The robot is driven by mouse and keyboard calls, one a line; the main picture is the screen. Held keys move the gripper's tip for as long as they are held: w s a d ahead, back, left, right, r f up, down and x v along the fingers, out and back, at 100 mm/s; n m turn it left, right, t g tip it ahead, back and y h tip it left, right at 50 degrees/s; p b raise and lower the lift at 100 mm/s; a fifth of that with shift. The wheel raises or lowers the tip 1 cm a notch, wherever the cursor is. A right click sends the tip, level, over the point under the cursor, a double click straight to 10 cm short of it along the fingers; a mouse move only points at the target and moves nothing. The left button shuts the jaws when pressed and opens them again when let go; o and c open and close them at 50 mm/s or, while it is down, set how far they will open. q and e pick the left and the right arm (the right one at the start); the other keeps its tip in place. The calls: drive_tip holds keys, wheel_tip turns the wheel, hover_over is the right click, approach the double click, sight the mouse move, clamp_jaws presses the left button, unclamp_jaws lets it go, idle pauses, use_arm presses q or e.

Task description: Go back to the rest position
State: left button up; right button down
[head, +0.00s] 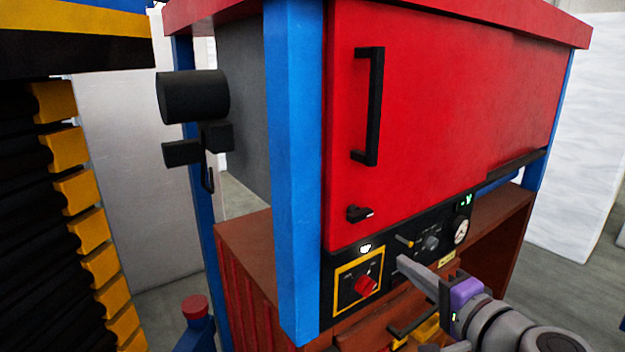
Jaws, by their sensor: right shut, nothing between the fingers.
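My right gripper (408,266) comes in from the lower right, with a purple band at its wrist. It is shut, with nothing seen between its fingers. Its tip is in front of the black control panel (340,262), near a small brass-coloured lever (404,241). Whether the tip touches the panel cannot be told. A red rotary switch (365,286) in a yellow frame sits to the left of the tip. A white indicator (365,248) is above the switch. My left gripper is not in view.
A red cabinet door (450,110) with a black handle (372,105) rises above the panel. A blue post (295,170) stands at the left. Below are brown drawers with a black handle (411,320). A yellow-and-black machine (80,190) stands far left. Open floor (585,275) shows at right.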

drive_tip(key=s+a+f+n+g, duration=0.2)
drive_tip(key=a+f+n+g, duration=0.1)
drive_tip(key=f, duration=0.6)
drive_tip(key=s+a+f+n+g, duration=0.2)
drive_tip(key=s+f+n+g, duration=0.15)
drive_tip(key=f, duration=0.45)
drive_tip(key=s+d+f+n+g+h, duration=0.1)
drive_tip(key=s+d+f+n+h, duration=0.1)
drive_tip(key=f, duration=0.6)
drive_tip(key=s+d+f+n+g+h, duration=0.2)
drive_tip(key=s+f+n+h, duration=0.1)
drive_tip(key=f, duration=0.5)
drive_tip(key=shift+s+d+f+n, duration=0.3)
drive_tip(key=shift+s+n, duration=0.25)
drive_tip(key=shift+s, duration=0.6)
